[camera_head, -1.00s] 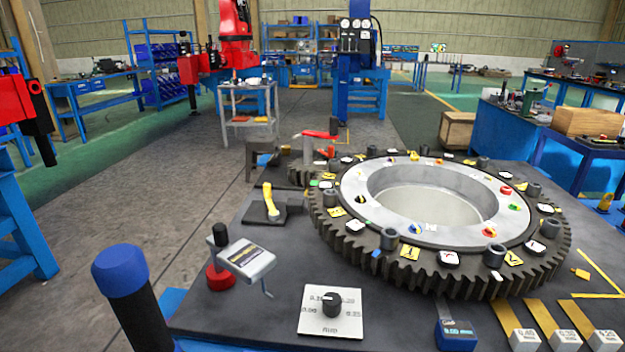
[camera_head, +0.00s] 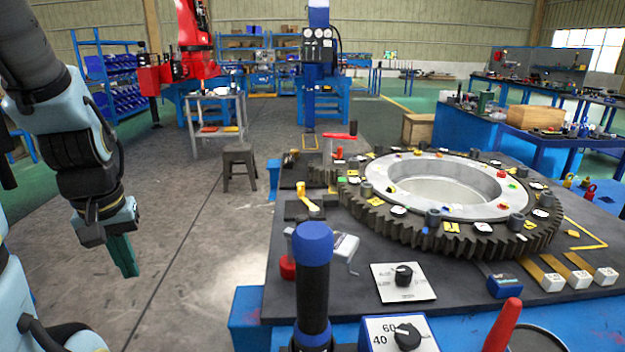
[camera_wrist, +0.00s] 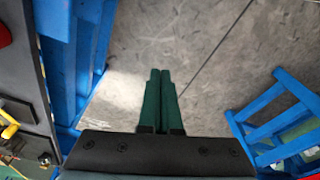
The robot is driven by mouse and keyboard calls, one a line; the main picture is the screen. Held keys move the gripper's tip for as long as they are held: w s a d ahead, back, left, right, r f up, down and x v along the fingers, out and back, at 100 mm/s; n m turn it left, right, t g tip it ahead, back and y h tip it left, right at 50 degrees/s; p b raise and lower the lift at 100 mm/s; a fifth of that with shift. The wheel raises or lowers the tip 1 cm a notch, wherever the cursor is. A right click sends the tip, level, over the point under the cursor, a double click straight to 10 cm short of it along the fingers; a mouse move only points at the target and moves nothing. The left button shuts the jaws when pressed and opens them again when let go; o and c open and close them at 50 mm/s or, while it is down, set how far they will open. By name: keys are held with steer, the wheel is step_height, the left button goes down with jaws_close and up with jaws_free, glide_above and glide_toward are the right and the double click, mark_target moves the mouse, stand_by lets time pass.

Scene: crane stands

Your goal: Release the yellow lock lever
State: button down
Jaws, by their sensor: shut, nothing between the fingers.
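The yellow lock lever (camera_head: 307,197) stands on a dark base plate near the left edge of the dark table top, beside the big gear ring (camera_head: 385,205). The lever looks upright with a slight lean. In the wrist view, a yellow piece (camera_wrist: 9,128) at the left edge may be this lever; I cannot tell for sure. My gripper (camera_head: 128,272) hangs over the floor at the left of the body view, well apart from the lever and pointing down. Its green fingers (camera_wrist: 159,100) are together in the wrist view, with nothing between them.
A blue-topped black post (camera_head: 313,250) stands at the table's near edge. A red-based crank device (camera_head: 341,246) and a white dial plate (camera_head: 402,283) lie in front of the lever. A dark stool (camera_head: 238,158) stands behind. The floor between my gripper and the table is clear.

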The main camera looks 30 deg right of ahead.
steer(key=w+d+r+m+h, duration=0.1)
steer(key=w+d+r+m, duration=0.15)
steer(key=w+d, duration=0.65)
steer(key=w+d+r+m, duration=0.1)
steer(key=w+d+m, duration=0.3)
steer(key=w+d, duration=0.5)
steer(key=w+d+r+m+h, duration=0.1)
steer(key=d+r+m, duration=0.1)
steer(key=d, duration=1.1)
steer(key=w+d+r+m+h+b, duration=0.1)
steer(key=w+d+r+m, duration=0.1)
steer(key=d, duration=1.1)
steer(key=shift+r+m, duration=0.2)
steer(key=shift+m, duration=0.35)
